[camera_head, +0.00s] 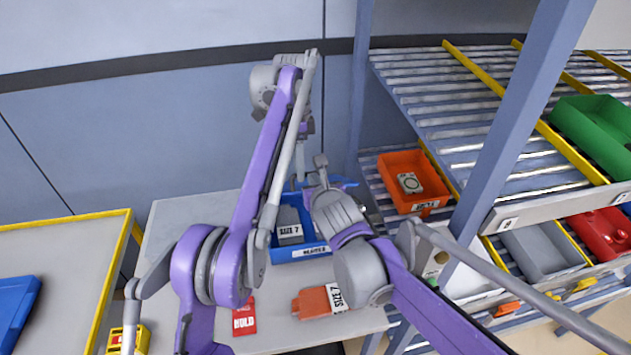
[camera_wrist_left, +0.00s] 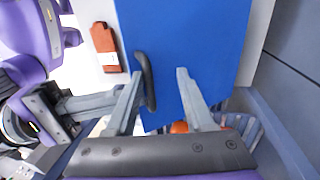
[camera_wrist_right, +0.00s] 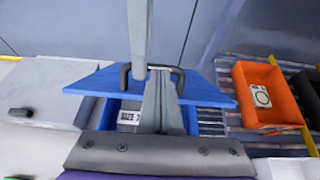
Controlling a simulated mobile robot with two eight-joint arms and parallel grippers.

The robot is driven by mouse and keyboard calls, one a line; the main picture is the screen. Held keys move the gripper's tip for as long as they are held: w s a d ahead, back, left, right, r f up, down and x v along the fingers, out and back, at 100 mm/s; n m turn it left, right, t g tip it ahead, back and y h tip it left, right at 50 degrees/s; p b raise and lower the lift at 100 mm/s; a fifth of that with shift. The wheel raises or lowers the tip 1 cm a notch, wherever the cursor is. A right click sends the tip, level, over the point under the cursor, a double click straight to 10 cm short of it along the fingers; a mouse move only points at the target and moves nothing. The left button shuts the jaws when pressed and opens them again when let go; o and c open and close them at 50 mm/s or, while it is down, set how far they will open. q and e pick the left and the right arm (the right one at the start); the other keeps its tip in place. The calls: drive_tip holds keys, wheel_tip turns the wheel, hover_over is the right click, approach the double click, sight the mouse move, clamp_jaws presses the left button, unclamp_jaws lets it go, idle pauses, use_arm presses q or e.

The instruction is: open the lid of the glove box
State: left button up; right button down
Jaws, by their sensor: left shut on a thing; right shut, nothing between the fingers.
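The blue glove box (camera_head: 300,252) stands on the grey table, with a grey "SIZE 7" pack (camera_head: 290,234) showing inside. Its blue lid (camera_head: 342,183) is raised and tilted at the box's back. The lid also fills much of the left wrist view (camera_wrist_left: 190,40), with its dark handle (camera_wrist_left: 147,75) beside one finger. My left gripper (camera_wrist_left: 163,90) is shut on the lid; which part is between the fingers is unclear. My right gripper (camera_wrist_right: 158,85) is shut and empty, its fingertips close to the handle (camera_wrist_right: 152,70); I cannot tell whether they touch.
An orange-red "SIZE 7" pack (camera_head: 317,302) and a red card (camera_head: 244,318) lie in front of the box. A rack with an orange bin (camera_head: 413,182) and a green bin (camera_head: 597,130) stands at right. A yellow-edged table (camera_head: 65,225) is at left.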

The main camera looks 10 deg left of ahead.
use_arm(q)
drive_tip(key=shift+o, duration=0.3)
drive_tip(key=shift+w+a+f, duration=0.15)
drive_tip(key=shift+w, duration=0.2)
use_arm(e)
drive_tip(key=shift+w+a+f, duration=0.1)
drive_tip(key=shift+w, duration=0.15)
use_arm(q)
drive_tip(key=shift+s, duration=0.2)
drive_tip(key=shift+r, duration=0.25)
